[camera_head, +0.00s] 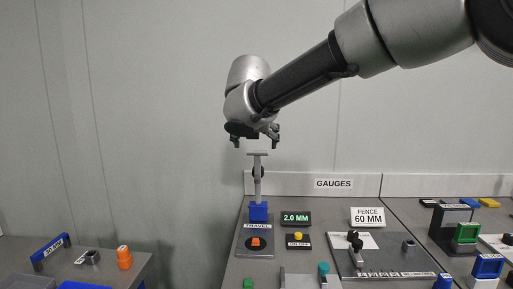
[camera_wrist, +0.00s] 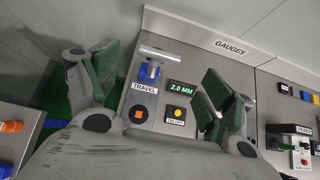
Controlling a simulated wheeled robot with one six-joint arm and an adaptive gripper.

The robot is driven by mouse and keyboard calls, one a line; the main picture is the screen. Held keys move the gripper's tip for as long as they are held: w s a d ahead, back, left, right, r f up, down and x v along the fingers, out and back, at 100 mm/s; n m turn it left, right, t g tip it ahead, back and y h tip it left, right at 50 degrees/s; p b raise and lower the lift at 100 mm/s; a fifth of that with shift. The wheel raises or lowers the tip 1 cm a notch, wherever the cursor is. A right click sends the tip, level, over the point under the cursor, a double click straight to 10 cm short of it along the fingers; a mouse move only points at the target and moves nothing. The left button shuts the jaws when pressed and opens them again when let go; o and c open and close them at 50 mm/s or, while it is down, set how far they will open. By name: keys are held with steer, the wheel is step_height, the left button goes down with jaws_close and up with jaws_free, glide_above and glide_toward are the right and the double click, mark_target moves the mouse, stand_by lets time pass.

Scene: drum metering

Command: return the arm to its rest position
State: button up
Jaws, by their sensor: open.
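My gripper (camera_head: 256,142) hangs from the arm, which reaches in from the upper right in the head view. It is open and empty, pointing down above the gauge bench. In the wrist view my gripper (camera_wrist: 155,95) shows its two green-padded fingers wide apart. Below it stands the travel gauge (camera_head: 258,211), an upright grey stem with a T-shaped top and a blue block on a plate marked TRAVEL. In the head view a small gap shows between the fingertips and the T-top. The T-top also shows between the fingers in the wrist view (camera_wrist: 161,54).
A 2.0 MM display (camera_head: 296,218), an ON/OFF button (camera_head: 298,237) and a FENCE 60 MM sign (camera_head: 367,216) stand on the bench. A green block (camera_head: 467,232) is at the right. A separate left table holds an orange piece (camera_head: 124,257). The wall space left of my arm is clear.

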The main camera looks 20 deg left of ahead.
steer(key=shift+v, duration=0.95)
steer(key=s+d+f+m+g+h, duration=0.2)
steer(key=s+d+f+m+g, duration=0.1)
steer(key=d+f+m, duration=0.6)
steer(key=s+d+f+m+g+h, duration=0.1)
steer(key=s+d+m, duration=0.1)
steer(key=d+m, duration=0.55)
steer(key=s+d+f+m+g, duration=0.15)
steer(key=d+m, duration=0.35)
steer(key=d, duration=0.5)
steer(key=s+d+m, duration=0.5)
steer(key=s+d, duration=0.1)
steer(key=d, duration=0.4)
steer(key=s+d+m, duration=0.6)
steer(key=d, duration=0.5)
steer(key=s+d+m, duration=0.6)
steer(key=s+d, duration=0.1)
steer(key=d, duration=0.4)
steer(key=shift+r+y, duration=0.25)
steer(key=shift+y, duration=0.05)
